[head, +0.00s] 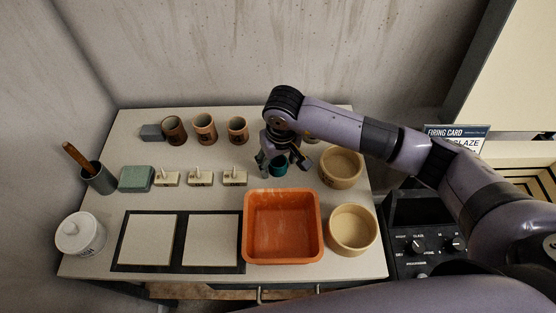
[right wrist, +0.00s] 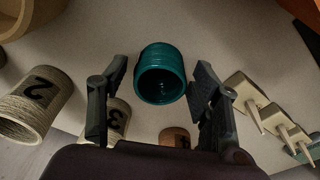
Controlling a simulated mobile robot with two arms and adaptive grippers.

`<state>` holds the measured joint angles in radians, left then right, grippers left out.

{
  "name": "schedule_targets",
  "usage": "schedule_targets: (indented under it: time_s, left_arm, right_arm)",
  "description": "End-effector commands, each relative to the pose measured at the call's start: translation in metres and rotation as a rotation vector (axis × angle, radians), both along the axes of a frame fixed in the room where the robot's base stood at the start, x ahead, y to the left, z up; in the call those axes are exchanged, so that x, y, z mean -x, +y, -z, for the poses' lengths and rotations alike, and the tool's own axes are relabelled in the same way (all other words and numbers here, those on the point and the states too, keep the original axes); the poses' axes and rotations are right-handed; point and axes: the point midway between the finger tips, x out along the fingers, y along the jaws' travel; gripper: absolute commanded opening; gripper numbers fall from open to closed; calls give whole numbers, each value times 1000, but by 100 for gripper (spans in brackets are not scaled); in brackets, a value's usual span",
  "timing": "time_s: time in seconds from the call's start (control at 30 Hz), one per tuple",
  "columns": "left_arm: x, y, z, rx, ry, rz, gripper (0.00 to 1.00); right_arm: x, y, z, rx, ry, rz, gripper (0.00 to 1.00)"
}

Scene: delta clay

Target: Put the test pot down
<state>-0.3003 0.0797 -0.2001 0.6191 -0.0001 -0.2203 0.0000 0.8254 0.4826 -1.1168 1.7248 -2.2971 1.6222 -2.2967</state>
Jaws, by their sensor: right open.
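The test pot appears to be the small teal pot (head: 279,168), standing on the light table behind the orange tub. My right gripper (head: 284,162) is open just above it, with a finger on each side and part of the pot hidden by the gripper. In the right wrist view the teal pot (right wrist: 161,73) sits between the spread fingers (right wrist: 159,80), with visible gaps on both sides. Its mouth is open toward the camera. My left gripper is out of view.
The orange tub (head: 283,258) and two tan bowls (head: 341,167) (head: 352,229) are close by. Brown cups (head: 205,128) stand at the back, and small pegged blocks (head: 201,178) lie to the left. White tiles (head: 148,239) lie front left. Little free table surrounds the teal pot.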

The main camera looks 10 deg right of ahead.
Motion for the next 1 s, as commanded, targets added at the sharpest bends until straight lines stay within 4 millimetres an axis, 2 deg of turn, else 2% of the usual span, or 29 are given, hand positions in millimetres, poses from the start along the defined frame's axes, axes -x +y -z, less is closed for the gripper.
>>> schedule_targets:
  time_s: [0.17, 0.23, 0.5, 0.7, 0.83, 1.0]
  left_arm:
    - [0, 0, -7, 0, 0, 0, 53]
    - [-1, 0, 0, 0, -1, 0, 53]
    - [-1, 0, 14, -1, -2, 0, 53]
    - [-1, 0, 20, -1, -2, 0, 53]
    - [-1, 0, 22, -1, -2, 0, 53]
    - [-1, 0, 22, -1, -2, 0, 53]
  right_arm:
    - [0, 0, -7, -1, -1, 0, 58]
    - [0, 0, -15, -1, -4, 0, 58]
    - [7, -2, -73, 0, -8, -1, 58]
    - [12, -3, -107, 0, -5, 0, 58]
    - [14, -3, -118, 1, -1, 0, 58]
    - [14, -3, -122, 0, 0, 1, 58]
